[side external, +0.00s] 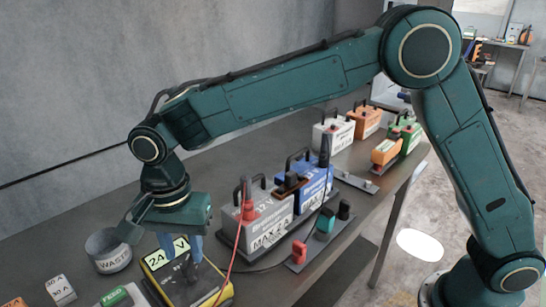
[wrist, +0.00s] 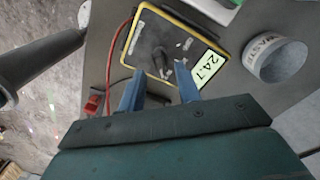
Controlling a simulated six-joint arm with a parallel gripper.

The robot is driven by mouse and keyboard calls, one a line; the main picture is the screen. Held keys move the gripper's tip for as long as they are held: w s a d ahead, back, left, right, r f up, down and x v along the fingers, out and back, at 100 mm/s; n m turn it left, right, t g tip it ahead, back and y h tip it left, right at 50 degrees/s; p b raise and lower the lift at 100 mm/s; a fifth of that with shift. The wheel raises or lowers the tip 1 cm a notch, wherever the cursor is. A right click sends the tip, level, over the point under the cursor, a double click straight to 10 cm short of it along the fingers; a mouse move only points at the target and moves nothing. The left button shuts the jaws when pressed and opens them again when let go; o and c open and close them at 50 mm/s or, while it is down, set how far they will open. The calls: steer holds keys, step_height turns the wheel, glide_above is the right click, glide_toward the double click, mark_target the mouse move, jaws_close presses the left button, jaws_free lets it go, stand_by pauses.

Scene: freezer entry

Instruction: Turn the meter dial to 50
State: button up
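The meter (side external: 215,292) is a dark box with a yellow rim, at the bottom of the side view. It also shows in the wrist view (wrist: 136,50), with a lit display (wrist: 207,68) that seems to read 24.7. The dial (wrist: 158,60) is a dark knob on its face; its pointer and scale marks are too small to read. My gripper (side external: 193,257) points down over the meter. In the wrist view my gripper (wrist: 157,84) has its two blue fingers apart, on either side of the dial's near end. Whether they touch it is unclear.
A grey cup (side external: 108,254) labelled WAST-something stands left of the meter. A grey MAX 2A battery (side external: 262,222) and a blue battery (side external: 313,187) stand to the right. A red cable (side external: 235,245) runs down beside the meter. Red and green clips (side external: 299,252) sit near the table edge.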

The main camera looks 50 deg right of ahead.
mark_target(186, 261)
step_height(186, 261, up, 12)
steer(key=shift+f, duration=0.2)
stand_by(0.5)
steer(key=s+d+r+n+t, duration=0.1)
steer(key=s+d+r+n, duration=0.2)
steer(key=d, duration=0.7)
steer(key=s+d+r+n+t, duration=0.1)
steer(key=s+d+r+n, duration=0.15)
steer(key=s+d, duration=0.45)
steer(key=s+d+f+n+t, duration=0.1)
steer(key=s+d+f+n, duration=0.1)
steer(key=s+d, duration=0.4)
steer(key=s+d+f+n+t, duration=0.2)
steer(key=s+d+f, duration=0.2)
steer(key=s+d, duration=0.3)
steer(key=shift+d+n+t, duration=0.3)
steer(key=shift+d+n, duration=0.05)
steer(key=shift+d, duration=0.15)
